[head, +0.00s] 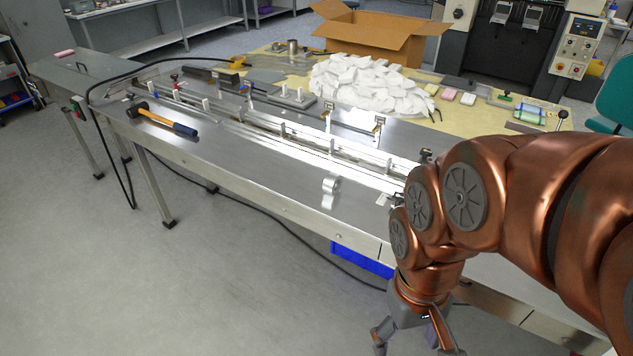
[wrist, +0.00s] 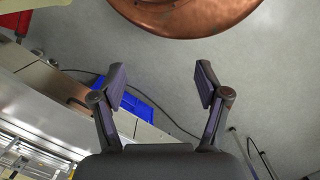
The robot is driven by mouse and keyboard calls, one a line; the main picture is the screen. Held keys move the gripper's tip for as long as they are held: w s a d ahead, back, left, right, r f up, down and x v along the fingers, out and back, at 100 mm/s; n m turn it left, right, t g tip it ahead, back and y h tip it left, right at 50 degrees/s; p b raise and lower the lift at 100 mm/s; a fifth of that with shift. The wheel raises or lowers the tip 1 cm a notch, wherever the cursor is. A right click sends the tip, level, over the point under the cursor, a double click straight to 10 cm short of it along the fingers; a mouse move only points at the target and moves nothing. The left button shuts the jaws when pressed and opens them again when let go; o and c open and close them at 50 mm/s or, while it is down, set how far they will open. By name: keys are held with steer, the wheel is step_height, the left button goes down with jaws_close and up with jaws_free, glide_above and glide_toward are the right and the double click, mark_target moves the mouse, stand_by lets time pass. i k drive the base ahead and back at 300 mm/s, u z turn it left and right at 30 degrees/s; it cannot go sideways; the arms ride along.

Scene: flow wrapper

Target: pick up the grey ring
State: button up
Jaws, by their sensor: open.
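A small shiny grey ring (head: 331,185) is on the steel table top, close to its front edge, near the middle of the head view. Its lower part blends with its reflection, so its exact outline is hard to tell. My gripper (head: 416,343) hangs at the bottom of the head view, to the right of the ring and in front of the table, apart from it. In the wrist view my gripper (wrist: 161,83) is open and empty, its fingers spread over the floor. The ring cannot be made out in the wrist view.
The steel table (head: 245,175) carries a long guide rail (head: 290,130) behind the ring. A hammer (head: 165,122) lies to the left. A heap of white packs (head: 370,85) and a cardboard box (head: 380,35) are farther back. A blue bin (head: 360,260) is below the table. Bare table surrounds the ring.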

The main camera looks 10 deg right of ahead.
mark_target(331, 184)
steer(key=u, duration=0.2)
steer(key=k, duration=0.95)
steer(key=u, duration=1.5)
steer(key=i, duration=1.7)
steer(key=z, duration=0.8)
steer(key=i, duration=0.95)
steer(key=z, duration=1.3)
steer(key=i, duration=0.4)
steer(key=z, duration=0.35)
